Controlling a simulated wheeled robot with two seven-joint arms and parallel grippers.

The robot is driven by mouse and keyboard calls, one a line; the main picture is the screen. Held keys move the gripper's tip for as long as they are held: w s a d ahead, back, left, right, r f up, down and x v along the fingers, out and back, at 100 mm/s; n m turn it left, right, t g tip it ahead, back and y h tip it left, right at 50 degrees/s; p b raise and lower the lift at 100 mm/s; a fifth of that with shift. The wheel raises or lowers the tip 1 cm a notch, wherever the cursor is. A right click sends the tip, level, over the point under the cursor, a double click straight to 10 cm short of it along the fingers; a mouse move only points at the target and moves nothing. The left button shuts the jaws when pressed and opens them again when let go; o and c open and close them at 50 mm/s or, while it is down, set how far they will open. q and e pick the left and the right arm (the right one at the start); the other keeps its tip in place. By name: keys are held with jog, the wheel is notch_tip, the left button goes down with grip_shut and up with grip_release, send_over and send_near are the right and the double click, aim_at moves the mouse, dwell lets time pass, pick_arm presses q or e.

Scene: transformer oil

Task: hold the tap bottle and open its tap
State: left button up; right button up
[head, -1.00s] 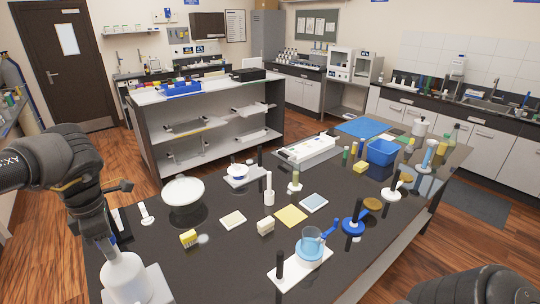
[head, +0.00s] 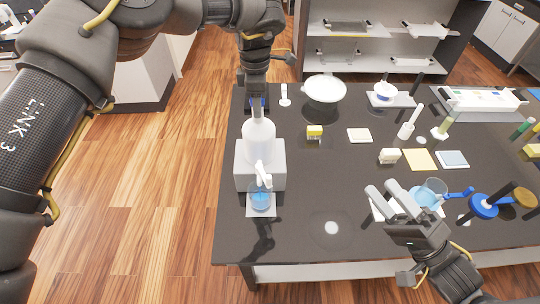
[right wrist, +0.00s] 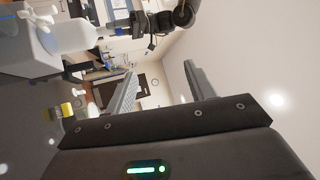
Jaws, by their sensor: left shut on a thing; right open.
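The tap bottle (head: 258,141) is white and stands upright on a light grey block (head: 245,170) at the table's left end. Its white tap (head: 263,174) points to the front, above a small beaker of blue liquid (head: 261,198) on a pale pad. My left gripper (head: 257,108) is shut on the bottle's top from behind. My right gripper (head: 383,198) is open and empty, well right of the tap, above the table's front part. In the right wrist view, the bottle (right wrist: 70,36) and tap (right wrist: 45,14) show at the upper left, apart from the open fingers (right wrist: 158,88).
A larger beaker of blue liquid (head: 428,193) stands just behind my right gripper. A blue stand (head: 485,205) is to its right. A yellow block (head: 314,132), a white bowl (head: 324,90) and flat pads lie farther back. The tabletop between tap and right gripper is mostly clear.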

jog(key=w+a+r+n+g+y, duration=0.2)
jog(key=a+r+n+g+y, duration=0.4)
jog(key=a+r+n+g, duration=0.25)
jog(key=w+a+r+n+g+y, duration=0.3)
jog(key=a+r+n+g+y, duration=0.4)
jog(key=a, duration=0.3)
jog(key=s+a+n+g+h, duration=0.5)
jog(key=a+n+g+h, duration=0.15)
jog(key=a, duration=0.25)
jog(key=s+a+n+g+h, duration=0.4)
jog(key=a+n+g+h, duration=0.15)
jog(key=a+n, duration=0.3)
jog(key=n+t+h, duration=0.6)
jog(key=t+h, duration=0.4)
jog(key=h, duration=0.5)
send_over(269, 176)
notch_tip(269, 176, down, 21)
jog(key=shift+a+f, duration=0.1)
jog(key=shift+a, duration=0.05)
jog(key=shift+d+n, duration=0.2)
jog(key=shift+n, duration=0.25)
jog(key=shift+a, duration=0.1)
